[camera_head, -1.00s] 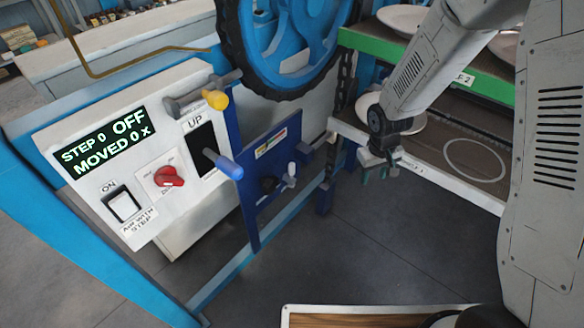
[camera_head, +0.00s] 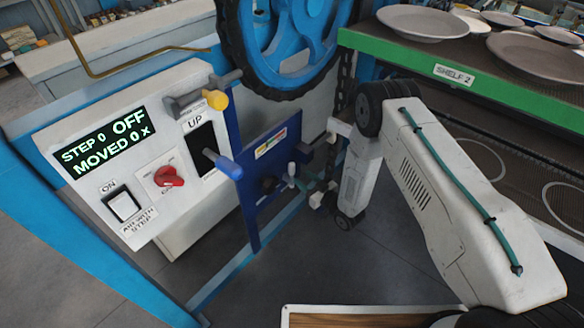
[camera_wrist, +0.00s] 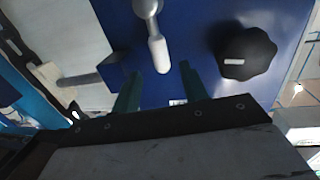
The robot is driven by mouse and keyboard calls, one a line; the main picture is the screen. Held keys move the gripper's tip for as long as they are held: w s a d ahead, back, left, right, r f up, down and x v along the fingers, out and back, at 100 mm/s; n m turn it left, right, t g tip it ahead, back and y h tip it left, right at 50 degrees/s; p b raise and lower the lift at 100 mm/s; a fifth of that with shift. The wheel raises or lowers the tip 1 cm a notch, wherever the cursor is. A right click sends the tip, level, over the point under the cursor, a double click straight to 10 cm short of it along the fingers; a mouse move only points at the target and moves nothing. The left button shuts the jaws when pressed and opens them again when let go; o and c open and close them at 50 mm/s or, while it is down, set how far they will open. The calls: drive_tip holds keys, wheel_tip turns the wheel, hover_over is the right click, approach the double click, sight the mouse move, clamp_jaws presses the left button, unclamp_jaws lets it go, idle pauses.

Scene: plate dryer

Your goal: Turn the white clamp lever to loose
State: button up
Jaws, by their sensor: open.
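The white clamp lever (camera_head: 291,170) stands out from the blue panel (camera_head: 262,208), to the right of a black knob. In the wrist view the lever (camera_wrist: 158,52) hangs from a grey pivot, its rounded white tip pointing down toward my gripper. My gripper (camera_wrist: 161,88) is open, its two green fingers spread below the lever tip, one to each side, with nothing held. The tip lies roughly between the finger lines in the picture; contact is not visible. In the head view my gripper (camera_head: 302,186) is small beside the lever, partly blended with the panel edge.
The black knob (camera_wrist: 247,52) is close right of the lever in the wrist view. A control box (camera_head: 130,150) with a red dial (camera_head: 168,177) and blue-tipped handle (camera_head: 229,167) stands left. A green-edged shelf (camera_head: 450,72) with plates is right. A blue wheel (camera_head: 290,50) is above.

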sight(294, 169)
drive_tip(key=x, duration=0.5)
drive_tip(key=r+x, duration=0.1)
drive_tip(key=x, duration=0.1)
drive_tip(key=shift+w+a, duration=0.3)
clamp_jaws()
